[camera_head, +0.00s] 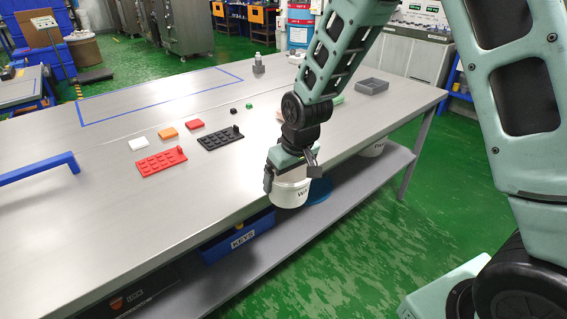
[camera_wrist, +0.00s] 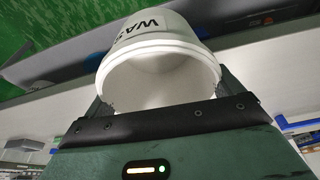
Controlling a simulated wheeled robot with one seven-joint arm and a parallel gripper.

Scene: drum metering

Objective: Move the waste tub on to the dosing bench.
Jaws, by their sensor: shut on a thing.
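The waste tub (camera_head: 290,194) is white with dark lettering, partly readable as "WAS" in the wrist view (camera_wrist: 150,28). My gripper (camera_head: 291,172) is shut on it, with a finger on each side of the tub in the wrist view (camera_wrist: 160,92). The tub hangs at the front edge of a long grey bench (camera_head: 110,215), seemingly just outside it and around or below top level. My gripper hides the tub's upper part in the head view. No label shows whether this bench is the dosing bench.
The top holds a red studded plate (camera_head: 161,162), a black studded plate (camera_head: 220,138), small blocks and a grey tray (camera_head: 371,86). Blue tape (camera_head: 160,92) outlines a clear area.

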